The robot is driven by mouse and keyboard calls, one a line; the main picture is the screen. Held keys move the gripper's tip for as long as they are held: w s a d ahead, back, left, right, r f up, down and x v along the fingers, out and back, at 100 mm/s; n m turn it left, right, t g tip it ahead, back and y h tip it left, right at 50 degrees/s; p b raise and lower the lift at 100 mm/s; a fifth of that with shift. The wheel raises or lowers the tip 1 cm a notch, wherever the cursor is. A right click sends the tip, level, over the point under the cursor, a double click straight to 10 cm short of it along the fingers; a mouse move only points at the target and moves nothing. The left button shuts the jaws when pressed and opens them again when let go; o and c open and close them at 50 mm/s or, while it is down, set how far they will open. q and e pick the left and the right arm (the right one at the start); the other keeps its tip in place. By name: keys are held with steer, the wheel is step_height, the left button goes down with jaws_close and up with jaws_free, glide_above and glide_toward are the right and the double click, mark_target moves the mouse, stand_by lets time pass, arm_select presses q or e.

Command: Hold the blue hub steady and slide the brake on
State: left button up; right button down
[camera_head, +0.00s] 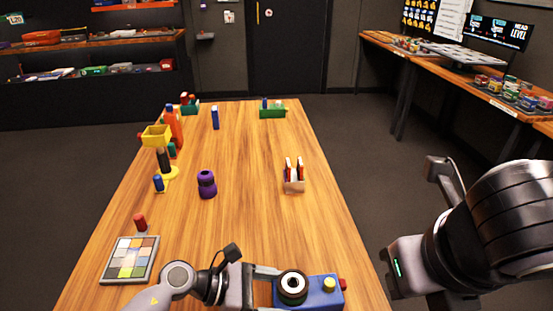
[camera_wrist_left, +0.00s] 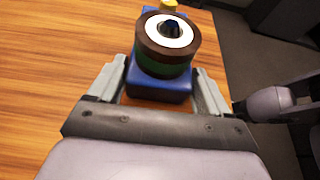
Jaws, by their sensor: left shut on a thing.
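The blue hub (camera_head: 315,292) is a blue box at the near edge of the table. A dark round part with a white ring and dark centre (camera_head: 292,286) is on top, with a green band below it. A yellow knob (camera_head: 329,284) is on its top and a red piece (camera_head: 343,284) at its right end. Which part is the brake is unclear. My left gripper (camera_head: 270,288) is shut on the hub's left end; in the left wrist view its fingers flank the blue body (camera_wrist_left: 158,88). My right gripper (camera_head: 425,235) is off the table's right side, apart from the hub; its fingertips are not clear.
A colour-patch board (camera_head: 130,258) and red cylinder (camera_head: 140,222) lie left. A purple object (camera_head: 207,184), card holder (camera_head: 294,183) and yellow-topped stand (camera_head: 157,136) are farther back. The wood between the hub and these is clear.

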stand_by(0.3)
arm_select(q)
steer(key=o, duration=1.1)
steer(key=v, duration=1.2)
steer(key=v, duration=0.6)
steer(key=shift+b, duration=0.4)
steer(key=shift+r, duration=0.1)
